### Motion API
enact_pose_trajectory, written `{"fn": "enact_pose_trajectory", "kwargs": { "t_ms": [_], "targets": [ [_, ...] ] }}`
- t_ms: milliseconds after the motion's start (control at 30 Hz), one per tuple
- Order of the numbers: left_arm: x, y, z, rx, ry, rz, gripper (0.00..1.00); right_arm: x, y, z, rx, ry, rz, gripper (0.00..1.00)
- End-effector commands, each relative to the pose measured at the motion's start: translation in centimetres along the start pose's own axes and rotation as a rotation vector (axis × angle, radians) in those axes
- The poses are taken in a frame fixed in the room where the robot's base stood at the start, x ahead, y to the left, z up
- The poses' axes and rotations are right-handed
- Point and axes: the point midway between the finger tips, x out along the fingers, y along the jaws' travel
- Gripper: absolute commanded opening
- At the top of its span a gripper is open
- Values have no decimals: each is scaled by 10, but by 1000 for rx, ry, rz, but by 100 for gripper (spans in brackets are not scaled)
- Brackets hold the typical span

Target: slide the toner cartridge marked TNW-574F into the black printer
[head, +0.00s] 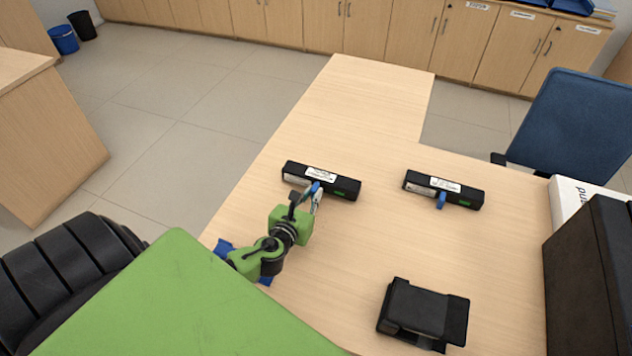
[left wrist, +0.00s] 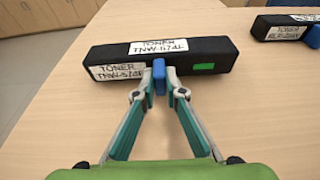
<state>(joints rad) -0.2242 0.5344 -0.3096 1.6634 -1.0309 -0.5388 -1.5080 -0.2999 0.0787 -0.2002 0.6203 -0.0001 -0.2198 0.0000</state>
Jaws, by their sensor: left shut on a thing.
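The toner cartridge (head: 346,187) is a long black box with white labels, a green patch and a blue tab on its near side. It lies on the table; in the left wrist view its labels (left wrist: 120,70) read TONER TNW-574, the last letter unclear. My left gripper (head: 315,191) is shut on the blue tab (left wrist: 159,76), fingers on either side of it. My right gripper is in neither view. A tall black box (head: 596,270), cut off at the right edge, looks like the printer; its opening does not show.
A black device (head: 425,312) sits at the table's near right. A white box (head: 575,202) stands by the black box. A blue chair (head: 575,120) is behind. The table's middle is clear.

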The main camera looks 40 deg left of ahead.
Motion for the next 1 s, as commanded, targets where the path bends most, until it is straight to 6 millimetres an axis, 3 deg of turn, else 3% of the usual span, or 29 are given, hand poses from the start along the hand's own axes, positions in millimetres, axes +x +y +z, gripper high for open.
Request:
{"fn": "enact_pose_trajectory", "kwargs": {
  "t_ms": [600,1000],
  "targets": [
    [-57,0,-13,-1,0,-1,0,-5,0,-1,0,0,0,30],
    [-61,0,-14,0,-1,0,0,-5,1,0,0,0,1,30]
  ]
}}
